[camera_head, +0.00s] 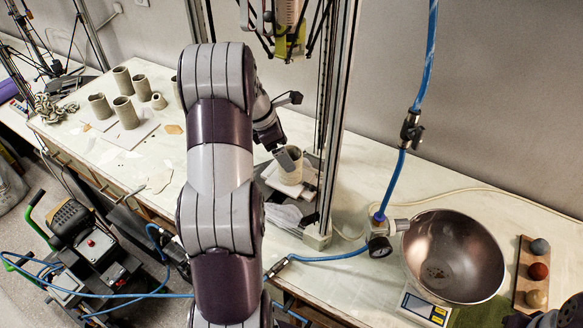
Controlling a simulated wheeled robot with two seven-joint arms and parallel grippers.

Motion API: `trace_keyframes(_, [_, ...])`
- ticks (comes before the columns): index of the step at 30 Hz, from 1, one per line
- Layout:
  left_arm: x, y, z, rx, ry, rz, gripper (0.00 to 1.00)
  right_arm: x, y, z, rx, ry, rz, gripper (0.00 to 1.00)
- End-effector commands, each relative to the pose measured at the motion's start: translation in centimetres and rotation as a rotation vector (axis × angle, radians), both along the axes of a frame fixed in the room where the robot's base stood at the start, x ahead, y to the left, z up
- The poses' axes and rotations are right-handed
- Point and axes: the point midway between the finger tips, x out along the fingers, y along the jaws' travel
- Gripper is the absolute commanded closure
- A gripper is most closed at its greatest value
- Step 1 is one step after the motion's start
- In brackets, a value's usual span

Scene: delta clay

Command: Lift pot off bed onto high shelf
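A grey clay pot (292,176) stands on the bed (272,183) of the delta printer, between its metal uprights. My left arm reaches up the middle of the view, and its gripper (284,158) is at the pot's rim. A grey finger overlaps the rim's near left side. The other finger is not clear, so I cannot tell whether the gripper is open or closed on the wall. A dark part at the bottom right corner seems to be my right arm; its gripper is not in view. I cannot make out a high shelf.
Several clay pots (124,112) stand on the left of the white table (352,172). A printer upright (336,110) rises right of the pot. A blue hose (394,184) with a gauge hangs beside a metal bowl (452,256). A wooden board (524,290) holds three balls.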

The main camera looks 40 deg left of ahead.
Motion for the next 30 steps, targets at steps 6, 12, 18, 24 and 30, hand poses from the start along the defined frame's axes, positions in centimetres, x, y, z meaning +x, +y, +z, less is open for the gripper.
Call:
trace_keyframes(6, [0.8,-1.3,-2.6,-0.003,0.004,-0.001,0.05,0.0,0.0,1.4,0.000,0.001,0.000,1.00])
trace_keyframes(12, [1.5,-2.0,-5.3,0.000,0.001,-0.001,0.05,0.0,0.0,1.6,0.000,0.001,0.000,1.00])
trace_keyframes(18, [1.6,-1.9,-5.4,0.001,-0.001,-0.001,0.05,0.0,0.0,1.6,0.000,0.001,0.000,1.00])
trace_keyframes(24, [1.6,-1.9,-5.4,0.001,-0.001,-0.001,0.64,0.0,0.0,1.6,0.000,0.001,0.000,1.00])
trace_keyframes(30, [1.6,-1.9,-5.3,0.001,-0.001,-0.001,0.64,0.0,0.0,1.6,0.000,0.001,0.000,1.00])
